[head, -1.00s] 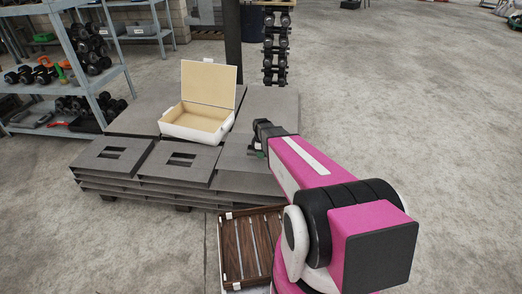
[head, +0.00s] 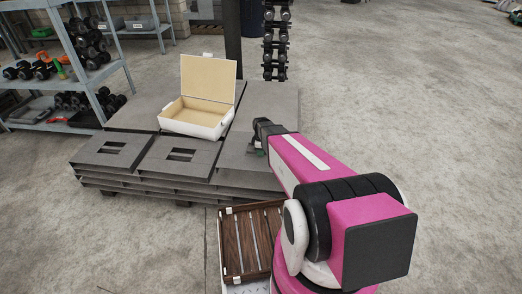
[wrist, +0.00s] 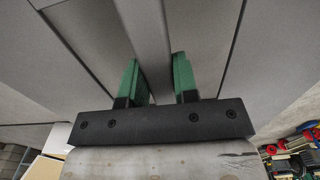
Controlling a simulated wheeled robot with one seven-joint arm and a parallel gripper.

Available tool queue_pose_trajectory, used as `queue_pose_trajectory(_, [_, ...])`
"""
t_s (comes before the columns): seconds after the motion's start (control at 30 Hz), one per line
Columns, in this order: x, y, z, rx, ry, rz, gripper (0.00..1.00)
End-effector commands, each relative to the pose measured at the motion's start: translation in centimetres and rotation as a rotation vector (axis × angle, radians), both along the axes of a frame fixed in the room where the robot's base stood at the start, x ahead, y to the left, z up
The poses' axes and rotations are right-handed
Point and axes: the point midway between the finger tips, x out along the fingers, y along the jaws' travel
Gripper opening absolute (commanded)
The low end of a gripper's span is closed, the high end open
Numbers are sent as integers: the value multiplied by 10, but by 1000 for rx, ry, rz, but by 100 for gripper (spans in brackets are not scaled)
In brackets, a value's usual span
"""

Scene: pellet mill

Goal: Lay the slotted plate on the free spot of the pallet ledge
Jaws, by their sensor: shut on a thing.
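The pallet stack (head: 130,185) is dark grey, with a ledge along its front. Two flat grey slotted plates, the left one (head: 85,160) and the middle one (head: 155,168), lie on that ledge. A third grey plate (head: 232,158) is at the right end, partly hidden by my arm; its slot cannot be made out in the head view. My gripper (head: 262,150) is at this plate. In the wrist view my gripper's green fingers (wrist: 158,82) are shut on a grey strip (wrist: 150,35) of it. I cannot tell whether the plate touches the ledge.
An open white case (head: 195,123) stands on the pallet behind the ledge. A brown slatted crate (head: 232,245) is in front of the pallet, near my arm. Shelves with dumbbells (head: 90,65) stand at the left, and a dumbbell rack (head: 277,45) behind. The floor to the right is clear.

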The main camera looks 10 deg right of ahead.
Motion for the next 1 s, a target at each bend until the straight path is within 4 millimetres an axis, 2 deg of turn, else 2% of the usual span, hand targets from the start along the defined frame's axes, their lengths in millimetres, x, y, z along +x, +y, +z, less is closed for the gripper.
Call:
queue_pose_trajectory(0.63, [0, 0, -39, 0, -1, 0, 0])
queue_pose_trajectory(1.0, [0, 0, -45, 1, -1, 0, 0])
